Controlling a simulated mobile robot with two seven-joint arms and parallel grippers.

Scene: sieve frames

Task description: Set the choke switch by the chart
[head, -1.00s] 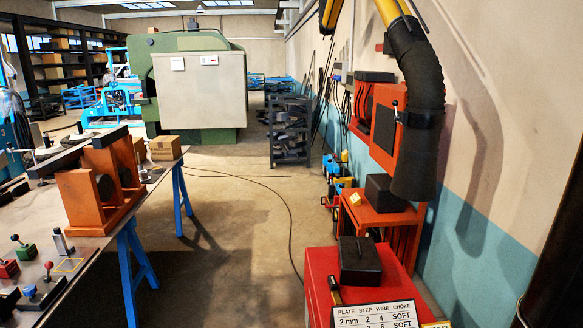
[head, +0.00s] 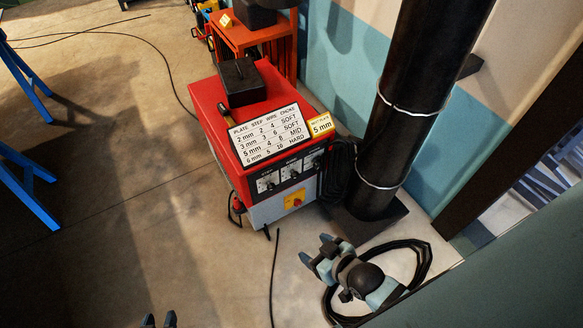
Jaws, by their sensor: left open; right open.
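A red welding machine (head: 215,110) stands on the floor. The chart (head: 266,131) on top lists PLATE, STEP, WIRE and CHOKE; its 5 mm row reads 4, 8, MID. A yellow tag (head: 321,124) beside it reads 5 mm. The dark front panel (head: 291,171) carries a few small controls in a row; their labels and settings are too small to read, so I cannot tell which is the choke switch. My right gripper (head: 315,249) is open and empty, in front of the machine and below the panel in the picture. My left gripper (head: 159,319) is open at the bottom edge, mostly out of view.
A red knob on a yellow plate (head: 295,200) is below the panel. A black column (head: 405,110) stands right of the machine. Coiled cable (head: 418,270) lies on the floor. Floor at left is mostly clear.

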